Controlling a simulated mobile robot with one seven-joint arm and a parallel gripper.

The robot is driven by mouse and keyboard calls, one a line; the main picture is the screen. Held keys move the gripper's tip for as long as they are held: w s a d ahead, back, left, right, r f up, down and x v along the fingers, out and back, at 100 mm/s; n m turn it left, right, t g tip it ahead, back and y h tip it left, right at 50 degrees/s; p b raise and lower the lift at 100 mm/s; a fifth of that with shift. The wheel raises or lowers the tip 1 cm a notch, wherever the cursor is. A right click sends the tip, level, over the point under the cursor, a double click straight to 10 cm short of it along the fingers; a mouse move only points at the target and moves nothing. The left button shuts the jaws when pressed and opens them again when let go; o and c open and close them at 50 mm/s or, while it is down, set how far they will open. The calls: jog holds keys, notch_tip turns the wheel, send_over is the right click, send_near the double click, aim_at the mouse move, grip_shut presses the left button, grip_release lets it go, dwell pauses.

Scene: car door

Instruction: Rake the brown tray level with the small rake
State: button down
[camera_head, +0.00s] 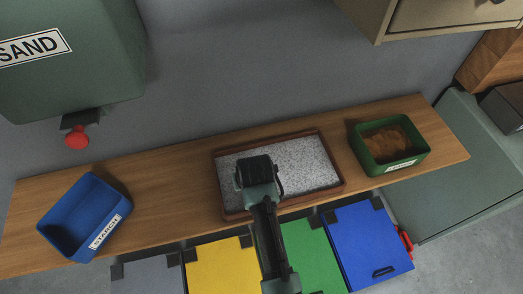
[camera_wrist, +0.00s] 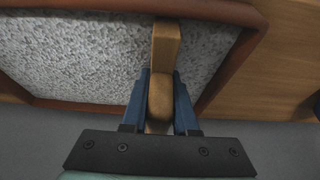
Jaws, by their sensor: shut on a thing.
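The brown tray (camera_head: 335,172) lies on the wooden shelf and holds a speckled grey-white granular fill. It also shows in the wrist view (camera_wrist: 237,62). My gripper (camera_wrist: 160,100) is over the tray, its blue fingers shut on a tan wooden handle, which I take to be the small rake (camera_wrist: 165,45). The rake's head is out of sight in the wrist view. In the head view my gripper and arm (camera_head: 258,180) cover the middle of the tray and hide the rake. I cannot tell whether the rake touches the fill.
A blue bin marked STARCH (camera_head: 85,215) stands at the left of the wooden shelf (camera_head: 170,185). A green bin with brown contents (camera_head: 388,143) stands right of the tray. A green SAND container with a red knob (camera_head: 77,137) hangs upper left. Coloured bins (camera_head: 365,240) sit below the shelf.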

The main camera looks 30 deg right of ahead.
jog(key=a, duration=0.2)
jog(key=w+a+b, duration=0.1)
jog(key=a, duration=0.2)
jog(key=shift+w, duration=0.15)
jog(key=s+d, duration=0.2)
jog(key=d, duration=0.6)
jog(key=s+d+b, duration=0.1)
jog(key=s+d, duration=0.1)
jog(key=d, duration=0.7)
jog(key=s+d+b, duration=0.1)
jog(key=s+d, duration=0.1)
jog(key=d, duration=0.7)
jog(key=shift+s+d+f, duration=0.1)
jog(key=shift+s+d, duration=0.1)
jog(key=shift+s, duration=0.2)
notch_tip(320, 180, up, 7)
jog(key=p, duration=0.6)
jog(key=shift+d, duration=0.2)
